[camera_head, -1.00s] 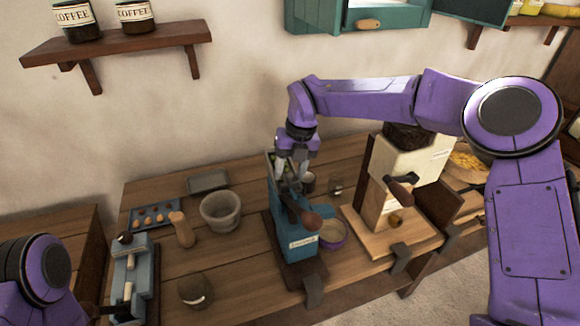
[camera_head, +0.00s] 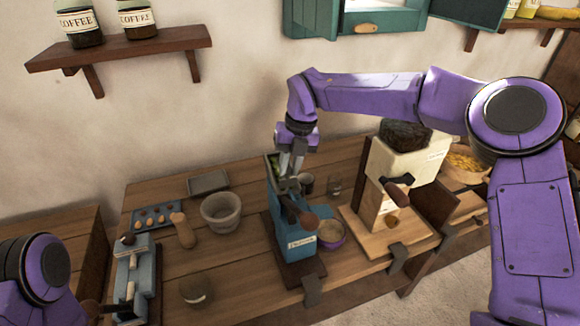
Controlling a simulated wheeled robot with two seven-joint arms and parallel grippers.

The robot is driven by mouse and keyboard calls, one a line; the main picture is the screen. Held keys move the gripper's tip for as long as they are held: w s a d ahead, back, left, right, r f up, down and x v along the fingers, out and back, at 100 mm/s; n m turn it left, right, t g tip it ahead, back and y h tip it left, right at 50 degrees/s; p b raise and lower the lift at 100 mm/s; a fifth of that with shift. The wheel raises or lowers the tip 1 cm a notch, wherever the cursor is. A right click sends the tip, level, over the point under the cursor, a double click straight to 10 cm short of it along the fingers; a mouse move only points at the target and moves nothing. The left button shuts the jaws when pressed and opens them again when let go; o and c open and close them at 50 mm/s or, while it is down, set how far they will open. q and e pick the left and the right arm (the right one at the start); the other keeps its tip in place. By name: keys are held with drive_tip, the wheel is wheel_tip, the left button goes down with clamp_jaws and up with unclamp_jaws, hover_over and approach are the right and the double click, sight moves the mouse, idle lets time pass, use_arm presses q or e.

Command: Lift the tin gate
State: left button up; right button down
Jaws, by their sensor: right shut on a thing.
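A blue mill (camera_head: 301,246) with a pale label and a dark-knobbed crank stands on a dark base near the table's front edge. My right gripper (camera_head: 289,176) points down at the mill's top and is shut on a small part there. I take this part to be the tin gate, but the fingers mostly hide it and I cannot make out its shape. My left gripper (camera_head: 97,310) is only partly in view at the lower left, beside a grey-blue device, and its jaws do not show clearly.
A purple-rimmed bowl (camera_head: 331,236) stands right of the mill. A cream grinder (camera_head: 403,160) with dark contents stands further right. A stone mortar (camera_head: 221,212), a wooden pestle (camera_head: 183,230) and a grey-blue device (camera_head: 144,285) are to the left.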

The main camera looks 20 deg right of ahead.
drive_tip(key=c, duration=1)
unclamp_jaws()
drive_tip(key=shift+w, duration=0.2)
drive_tip(key=r, duration=0.3)
drive_tip(key=d+r+b, duration=0.1)
drive_tip(key=r, duration=0.2)
drive_tip(key=d+r, duration=0.1)
drive_tip(key=r, duration=0.3)
drive_tip(key=shift+s+r+b, duration=0.1)
drive_tip(key=shift+s+b, duration=0.1)
drive_tip(key=shift+b, duration=0.2)
